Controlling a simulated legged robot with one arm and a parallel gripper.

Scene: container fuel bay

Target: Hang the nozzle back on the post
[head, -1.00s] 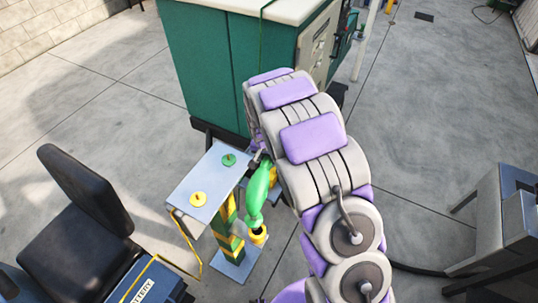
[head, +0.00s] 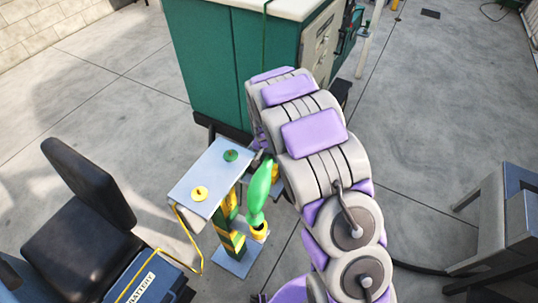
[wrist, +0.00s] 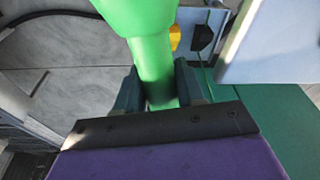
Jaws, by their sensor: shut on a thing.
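The green nozzle (head: 259,195) hangs roughly upright beside the post in the head view. Its green shaft (wrist: 152,65) runs between the jaws in the wrist view. My gripper (wrist: 155,85) is shut on this shaft; in the head view my arm hides it. The green-and-yellow striped post (head: 229,222) stands just left of the nozzle on a pale base plate (head: 238,262). A yellow cup (head: 259,235) sits at the nozzle's lower end. The two overlap in the picture; I cannot tell whether the end is inside the cup or above it.
A pale top plate (head: 213,178) carries a green knob (head: 231,155) and a yellow knob (head: 200,193). A green cabinet (head: 215,75) stands behind. A black seat (head: 85,200) with a battery box (head: 150,283) is at left. A grey frame (head: 505,205) is at right.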

